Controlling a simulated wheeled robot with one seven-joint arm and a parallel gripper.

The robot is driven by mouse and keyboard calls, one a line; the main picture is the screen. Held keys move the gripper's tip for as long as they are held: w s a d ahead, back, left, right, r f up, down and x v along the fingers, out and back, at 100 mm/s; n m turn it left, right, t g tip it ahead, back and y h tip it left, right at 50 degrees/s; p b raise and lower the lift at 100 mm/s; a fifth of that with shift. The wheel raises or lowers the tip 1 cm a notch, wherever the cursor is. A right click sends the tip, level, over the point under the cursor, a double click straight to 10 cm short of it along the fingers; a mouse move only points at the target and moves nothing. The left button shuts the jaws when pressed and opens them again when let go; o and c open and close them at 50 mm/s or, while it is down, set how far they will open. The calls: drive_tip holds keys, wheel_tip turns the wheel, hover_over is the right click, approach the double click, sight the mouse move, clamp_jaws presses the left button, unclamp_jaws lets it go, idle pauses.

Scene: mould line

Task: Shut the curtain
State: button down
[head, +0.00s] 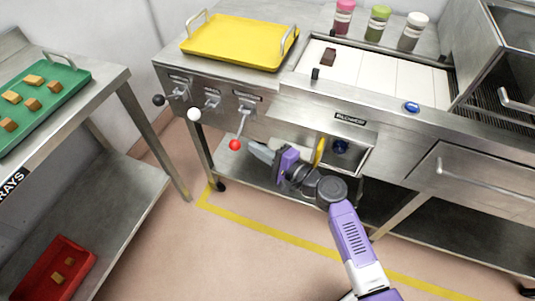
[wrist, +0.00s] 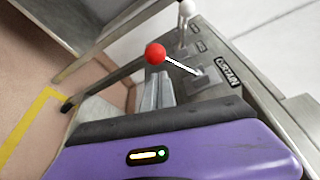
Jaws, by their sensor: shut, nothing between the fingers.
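The curtain lever is a metal rod with a red ball knob (head: 235,145) on the front panel of the steel machine. In the wrist view its red knob (wrist: 155,53) stands just beyond my fingertips, and the label reading CURTAIN (wrist: 229,75) is beside the lever's base. The lever sticks out from the panel, with its knob hanging low in the head view. My gripper (head: 251,149) is shut and empty, just right of the red knob. Its fingers (wrist: 156,83) also show in the wrist view. I cannot tell whether they touch the knob.
Levers with a white knob (head: 194,114) and a black knob (head: 158,100) are to the left. A yellow tray (head: 240,42) lies on top. An open recess (head: 352,150) is right of my gripper. A steel table with a green tray (head: 45,105) stands left; floor between is clear.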

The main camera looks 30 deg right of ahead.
drive_tip(key=shift+x, duration=1.15)
drive_tip(key=shift+r, duration=0.1)
drive_tip(key=shift+s+a+r+m+p, duration=0.1)
drive_tip(key=shift+a+r+m+p, duration=0.15)
drive_tip(key=shift+p, duration=0.6)
drive_tip(key=shift+d, duration=0.1)
drive_tip(key=r+m+g+p, duration=0.1)
drive_tip(key=r+m+p, duration=0.1)
drive_tip(key=p, duration=0.2)
drive_tip(key=r+m+g+p, duration=0.1)
drive_tip(key=r+p, duration=0.1)
drive_tip(key=p, duration=0.3)
drive_tip(key=s+a+r+m+y+p, duration=0.1)
drive_tip(key=m+p, duration=0.1)
drive_tip(key=p, duration=0.3)
drive_tip(key=shift+a+r+m+g, duration=0.1)
drive_tip(key=shift+r+m+g, duration=0.25)
drive_tip(key=shift+r+g, duration=0.05)
